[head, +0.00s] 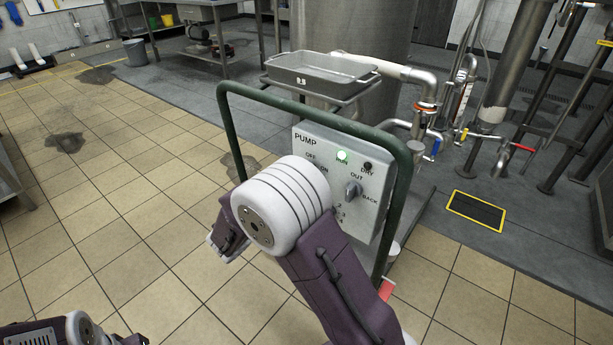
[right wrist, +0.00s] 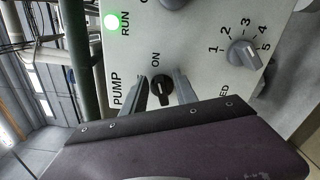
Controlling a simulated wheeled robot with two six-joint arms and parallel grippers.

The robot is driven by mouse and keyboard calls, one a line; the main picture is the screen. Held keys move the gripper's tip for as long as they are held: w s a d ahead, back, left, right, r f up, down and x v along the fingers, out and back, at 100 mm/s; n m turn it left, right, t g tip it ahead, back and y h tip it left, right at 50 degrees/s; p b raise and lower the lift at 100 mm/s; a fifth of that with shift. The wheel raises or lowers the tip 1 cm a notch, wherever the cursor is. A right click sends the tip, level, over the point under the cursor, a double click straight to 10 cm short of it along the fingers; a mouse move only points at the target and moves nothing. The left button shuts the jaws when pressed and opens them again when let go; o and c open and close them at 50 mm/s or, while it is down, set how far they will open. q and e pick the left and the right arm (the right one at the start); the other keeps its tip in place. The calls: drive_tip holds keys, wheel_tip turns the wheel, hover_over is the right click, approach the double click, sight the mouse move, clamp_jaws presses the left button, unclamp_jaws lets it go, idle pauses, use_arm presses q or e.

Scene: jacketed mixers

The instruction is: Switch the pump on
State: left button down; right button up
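The grey pump panel (head: 378,215) faces me in the head view, labelled PUMP, with its RUN lamp (head: 342,156) lit green. My right wrist hides part of the OFF/ON switch area there. In the right wrist view the black switch knob (right wrist: 161,91) sits between the two fingertips of my right gripper (right wrist: 161,88). The fingers are apart, with a gap visible on each side of the knob. The knob's upper end points toward the ON mark. The RUN lamp also glows green there (right wrist: 113,22).
A green tube frame (head: 222,120) rises around the panel. An OUT/BACK knob (head: 352,190) and a numbered speed knob (right wrist: 243,53) are close by. A metal tray (head: 320,82) stands behind, with pipes and valves to the right. The tiled floor at left is mostly clear.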

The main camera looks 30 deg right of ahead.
drive_tip(key=p+v, duration=0.4)
drive_tip(key=v, duration=0.5)
